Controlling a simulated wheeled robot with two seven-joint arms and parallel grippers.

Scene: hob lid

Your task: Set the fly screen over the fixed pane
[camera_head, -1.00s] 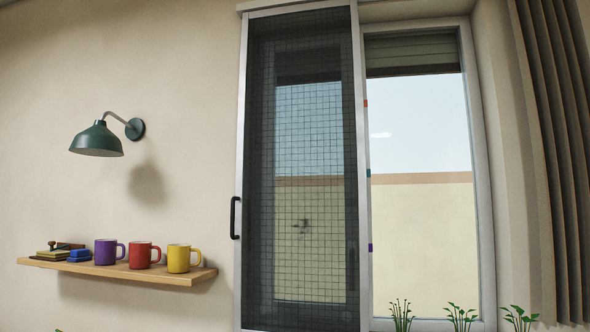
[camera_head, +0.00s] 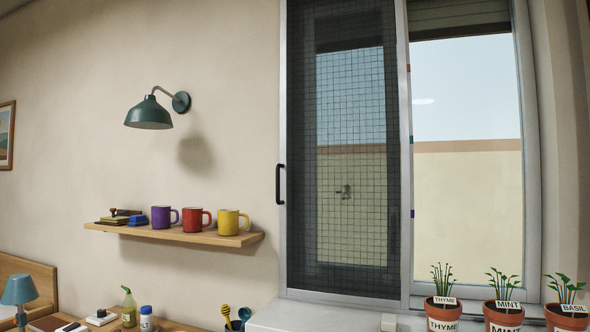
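The fly screen (camera_head: 350,230) is a tall dark mesh panel in a pale metal frame. It stands upright across the left part of the window, and its top is cut off by the picture edge. A black handle (camera_head: 280,184) is on its left stile. The right pane (camera_head: 467,200) is uncovered by mesh and shows sky and a beige wall. Small red, teal and purple marks line the edge between them. I cannot tell which pane is the fixed one. Neither of my grippers is in view.
Potted thyme (camera_head: 443,315), mint (camera_head: 503,314) and basil (camera_head: 566,315) stand below the right pane. A shelf (camera_head: 245,239) with several items, including three mugs, and a green wall lamp (camera_head: 148,114) are left of the screen. Bottles and a blue lamp (camera_head: 19,290) stand lower left.

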